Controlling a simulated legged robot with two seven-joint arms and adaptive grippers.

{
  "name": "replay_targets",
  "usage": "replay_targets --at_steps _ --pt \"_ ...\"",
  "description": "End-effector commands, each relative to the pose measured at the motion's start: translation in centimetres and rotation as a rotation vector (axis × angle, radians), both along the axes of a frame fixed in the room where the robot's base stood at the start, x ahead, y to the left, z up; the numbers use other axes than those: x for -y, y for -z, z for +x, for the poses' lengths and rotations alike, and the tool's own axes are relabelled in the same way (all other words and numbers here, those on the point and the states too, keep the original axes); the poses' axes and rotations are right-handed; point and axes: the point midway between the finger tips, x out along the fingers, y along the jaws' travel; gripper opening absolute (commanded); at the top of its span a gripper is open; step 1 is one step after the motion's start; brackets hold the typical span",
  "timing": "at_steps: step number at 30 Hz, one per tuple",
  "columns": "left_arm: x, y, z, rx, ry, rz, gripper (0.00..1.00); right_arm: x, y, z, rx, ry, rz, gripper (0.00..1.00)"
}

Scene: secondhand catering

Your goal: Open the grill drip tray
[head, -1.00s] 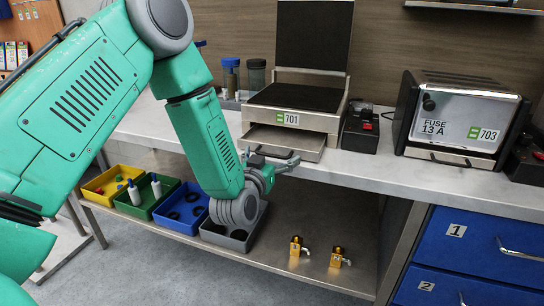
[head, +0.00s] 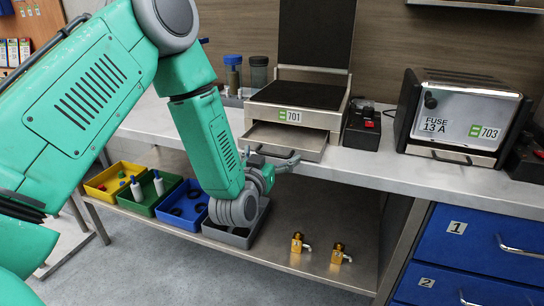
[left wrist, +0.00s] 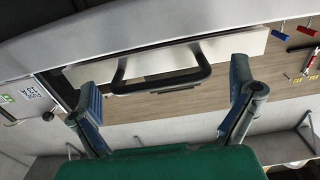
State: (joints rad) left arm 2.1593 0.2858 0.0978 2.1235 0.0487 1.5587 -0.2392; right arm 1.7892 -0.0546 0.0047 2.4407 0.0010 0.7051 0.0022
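The grill (head: 290,115), labelled 701, stands on the counter with its dark lid raised. Its drip tray (head: 290,140) is a flat metal drawer under the hot plate. It sticks out partway at the front, with part of its inside showing. My left gripper (head: 278,163) is just in front of the tray, at its front edge. In the left wrist view the tray's black bar handle (left wrist: 160,86) lies between the two spread fingers (left wrist: 165,110), with gaps on both sides. The gripper is open and holds nothing. My right gripper is out of view.
A toaster (head: 462,120) labelled 703 and a dark box with a red button (head: 362,128) stand right of the grill. Two jars (head: 258,72) stand behind left. Coloured bins (head: 182,207) and two brass fittings (head: 298,243) lie on the lower shelf. Blue drawers (head: 480,245) are at right.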

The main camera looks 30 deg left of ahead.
Motion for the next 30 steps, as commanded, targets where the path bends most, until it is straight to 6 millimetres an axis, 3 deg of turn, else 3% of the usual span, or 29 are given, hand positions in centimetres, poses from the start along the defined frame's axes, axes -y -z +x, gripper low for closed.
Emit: replay_targets --at_steps 5,15,21,30 --pt "0.3 0.1 -1.0 -0.002 0.001 0.0 1.0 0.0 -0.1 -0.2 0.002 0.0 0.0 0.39" --pt "1.9 0.3 -7.7 -0.006 0.002 -0.001 1.0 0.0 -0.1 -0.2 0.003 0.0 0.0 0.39" --pt "2.5 0.3 -10.6 -0.005 0.0 -0.001 1.0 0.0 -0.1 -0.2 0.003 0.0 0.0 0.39" --pt "2.7 0.2 -11.6 -0.001 0.0 -0.001 1.0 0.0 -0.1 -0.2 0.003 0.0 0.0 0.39"
